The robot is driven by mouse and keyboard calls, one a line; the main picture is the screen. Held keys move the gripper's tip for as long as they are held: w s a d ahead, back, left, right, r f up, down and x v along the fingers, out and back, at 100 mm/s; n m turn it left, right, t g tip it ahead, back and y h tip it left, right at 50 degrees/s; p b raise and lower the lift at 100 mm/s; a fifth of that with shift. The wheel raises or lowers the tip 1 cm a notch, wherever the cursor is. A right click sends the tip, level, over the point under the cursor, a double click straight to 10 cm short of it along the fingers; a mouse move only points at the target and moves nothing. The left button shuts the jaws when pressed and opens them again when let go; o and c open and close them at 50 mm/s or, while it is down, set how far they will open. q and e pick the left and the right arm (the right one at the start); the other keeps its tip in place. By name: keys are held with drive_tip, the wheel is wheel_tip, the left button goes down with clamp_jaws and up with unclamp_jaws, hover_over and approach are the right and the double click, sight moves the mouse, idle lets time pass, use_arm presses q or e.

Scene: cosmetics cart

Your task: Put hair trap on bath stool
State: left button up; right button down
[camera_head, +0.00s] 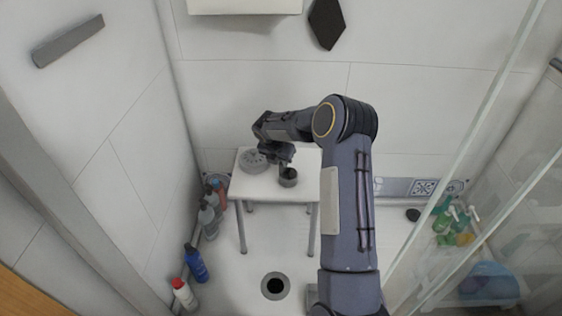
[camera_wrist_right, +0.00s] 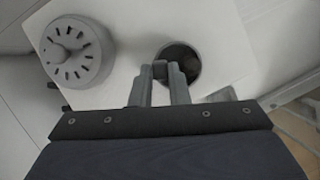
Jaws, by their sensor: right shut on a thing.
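The white bath stool (camera_head: 262,185) stands against the back wall. A small dark grey cup-shaped piece, which looks like the hair trap (camera_head: 288,181), is at the stool's right-hand part. My right gripper (camera_head: 283,163) is over the stool and shut on the near rim of the hair trap. In the right wrist view, the fingers (camera_wrist_right: 160,74) pinch the rim of the round, dark-hollowed hair trap (camera_wrist_right: 190,70). The cup's base is at or just above the seat; I cannot tell if it touches. My left gripper is out of view.
A grey slotted round cover (camera_head: 251,160) lies on the stool's left part, left of the hair trap. An open round drain (camera_head: 275,286) is in the floor in front. Several bottles (camera_head: 196,263) line the left wall. A glass panel (camera_head: 470,140) stands on the right.

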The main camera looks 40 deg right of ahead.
drive_tip(key=shift+f, duration=0.1)
drive_tip(key=c, duration=1.4)
unclamp_jaws()
drive_tip(key=shift+r, duration=0.2)
drive_tip(key=p+v, duration=0.2)
drive_tip(key=v, duration=0.9)
drive_tip(key=shift+a+r, duration=0.15)
drive_tip(key=shift+r, duration=0.25)
drive_tip(key=shift+s+f, duration=0.1)
